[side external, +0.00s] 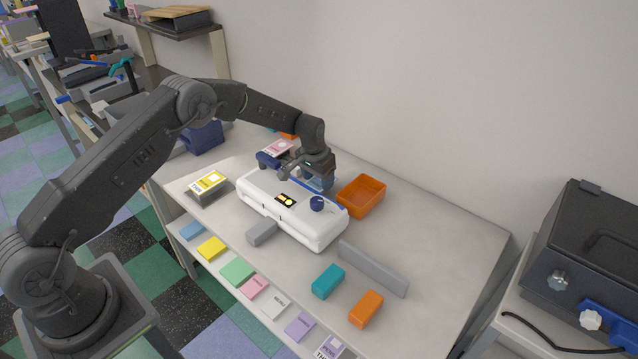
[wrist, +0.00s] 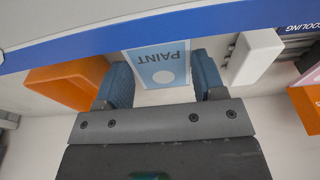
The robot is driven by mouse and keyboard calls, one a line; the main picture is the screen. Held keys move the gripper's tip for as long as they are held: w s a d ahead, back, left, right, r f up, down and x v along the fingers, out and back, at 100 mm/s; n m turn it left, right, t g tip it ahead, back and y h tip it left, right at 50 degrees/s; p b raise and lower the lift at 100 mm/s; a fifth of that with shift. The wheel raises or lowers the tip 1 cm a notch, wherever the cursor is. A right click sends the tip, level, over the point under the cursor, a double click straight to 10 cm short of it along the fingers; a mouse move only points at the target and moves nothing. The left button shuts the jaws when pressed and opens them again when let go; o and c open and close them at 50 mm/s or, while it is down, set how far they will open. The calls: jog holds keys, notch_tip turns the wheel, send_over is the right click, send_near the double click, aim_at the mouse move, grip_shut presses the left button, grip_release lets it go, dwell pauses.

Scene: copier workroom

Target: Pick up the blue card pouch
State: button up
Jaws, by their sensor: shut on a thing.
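The blue card pouch (wrist: 158,64) shows in the wrist view as a light blue card marked PAINT, upside down in the picture. My gripper (wrist: 163,76) has its two blue-grey fingers on either side of the card and is shut on it. In the side external view my gripper (side external: 316,178) is at the back edge of the white laminator (side external: 295,222), and a bit of light blue shows below it. The card's far edge meets the laminator's blue strip (wrist: 95,43) in the wrist view. I cannot tell whether the card touches the laminator.
An orange tray (side external: 361,197) stands close right of my gripper. A pink card (side external: 277,147) on a dark blue stand and a yellow card (side external: 210,181) on a grey stand are left. Grey, teal (side external: 328,281) and orange (side external: 366,309) blocks lie in front. The table's right end is clear.

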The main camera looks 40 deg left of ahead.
jog(key=c, duration=0.3)
